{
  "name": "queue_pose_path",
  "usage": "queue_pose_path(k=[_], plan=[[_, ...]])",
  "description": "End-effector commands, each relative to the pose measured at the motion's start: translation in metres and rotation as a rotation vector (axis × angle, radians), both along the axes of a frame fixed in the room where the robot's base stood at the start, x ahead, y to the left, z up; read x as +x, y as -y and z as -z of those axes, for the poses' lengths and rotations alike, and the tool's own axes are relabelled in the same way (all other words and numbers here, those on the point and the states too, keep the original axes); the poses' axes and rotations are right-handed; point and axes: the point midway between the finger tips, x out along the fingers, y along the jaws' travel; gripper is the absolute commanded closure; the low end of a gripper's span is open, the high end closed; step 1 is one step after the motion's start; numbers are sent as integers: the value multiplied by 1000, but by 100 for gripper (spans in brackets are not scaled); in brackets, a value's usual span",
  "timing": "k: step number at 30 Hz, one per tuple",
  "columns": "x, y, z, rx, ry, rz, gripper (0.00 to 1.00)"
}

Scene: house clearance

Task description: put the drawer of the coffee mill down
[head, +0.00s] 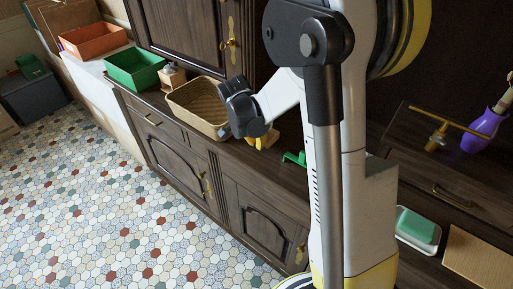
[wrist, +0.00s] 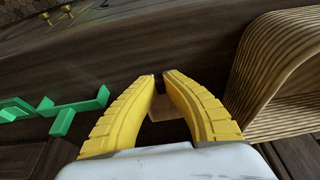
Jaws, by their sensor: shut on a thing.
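My gripper (head: 263,141) shows yellow fingers low over the dark sideboard, just right of the wicker basket. In the wrist view my gripper (wrist: 160,80) is shut on a small light-brown wooden piece, the drawer of the coffee mill (wrist: 168,132), seen between the fingers. Most of the drawer is hidden by the fingers, and I cannot tell whether it touches the sideboard top. The coffee mill (head: 173,78), a small wooden box with a greyish top, stands on the sideboard left of the basket.
The wicker basket (head: 183,103) is close beside my gripper and shows at right in the wrist view (wrist: 285,70). A green bracket-like thing (head: 296,158) lies on the other side. Green (head: 134,72) and orange (head: 92,42) crates stand farther left. A soap dish (head: 418,229) is at right.

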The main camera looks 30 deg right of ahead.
Motion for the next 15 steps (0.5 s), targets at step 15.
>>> queue_pose_path(k=[15], plan=[[0, 0, 13, 0, 0, 0, 72]])
